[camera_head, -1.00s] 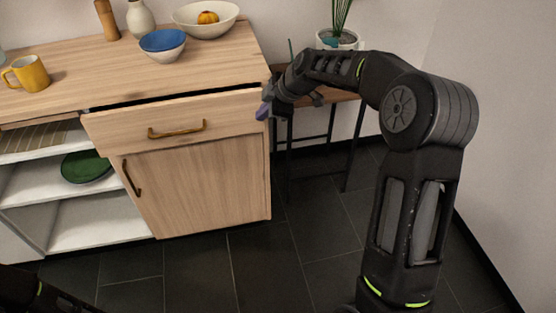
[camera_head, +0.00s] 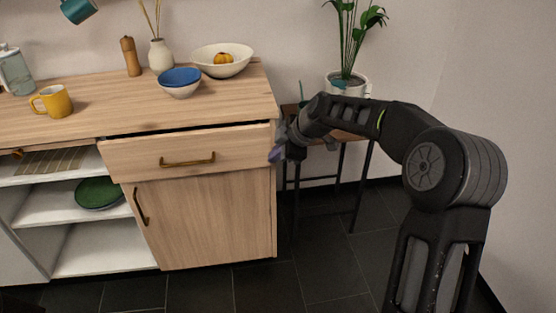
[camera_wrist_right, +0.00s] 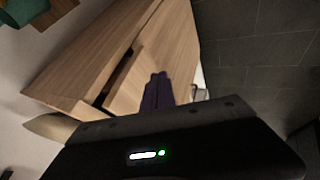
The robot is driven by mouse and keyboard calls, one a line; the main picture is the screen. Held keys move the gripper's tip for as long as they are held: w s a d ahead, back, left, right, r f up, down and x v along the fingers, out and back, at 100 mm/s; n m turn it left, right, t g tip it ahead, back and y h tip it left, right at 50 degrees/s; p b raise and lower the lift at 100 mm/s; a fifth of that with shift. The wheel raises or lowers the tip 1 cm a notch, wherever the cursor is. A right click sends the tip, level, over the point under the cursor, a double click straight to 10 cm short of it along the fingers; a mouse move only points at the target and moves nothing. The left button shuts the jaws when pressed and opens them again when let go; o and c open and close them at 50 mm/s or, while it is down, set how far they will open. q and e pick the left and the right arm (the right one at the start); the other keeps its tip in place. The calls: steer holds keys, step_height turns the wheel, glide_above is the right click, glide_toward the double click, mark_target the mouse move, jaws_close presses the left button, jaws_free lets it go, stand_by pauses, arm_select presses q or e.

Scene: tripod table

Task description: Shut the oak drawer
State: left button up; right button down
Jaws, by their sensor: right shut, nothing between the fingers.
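The oak drawer (camera_head: 230,146) is at the top of the wooden cabinet, with a brass handle (camera_head: 187,160) on its front. It stands partly out: a dark gap shows between its front and the worktop (camera_head: 110,110). My right gripper (camera_head: 276,154) is shut and empty at the right end of the drawer front; I cannot tell from the head view whether it touches. In the right wrist view its purple fingers (camera_wrist_right: 157,92) are together, close to the protruding drawer front (camera_wrist_right: 124,84). My left gripper is out of view.
A yellow mug (camera_head: 55,102), a blue bowl (camera_head: 180,82), a cream bowl (camera_head: 222,62) and a vase (camera_head: 160,57) stand on the worktop. A side table with a potted plant (camera_head: 347,85) stands behind my right arm. The cabinet door (camera_head: 205,218) below is closed.

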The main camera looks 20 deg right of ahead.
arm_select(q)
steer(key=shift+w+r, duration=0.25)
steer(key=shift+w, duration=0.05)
arm_select(e)
steer(key=v, duration=0.8)
steer(key=shift+w, duration=0.15)
steer(key=shift+r, duration=0.1)
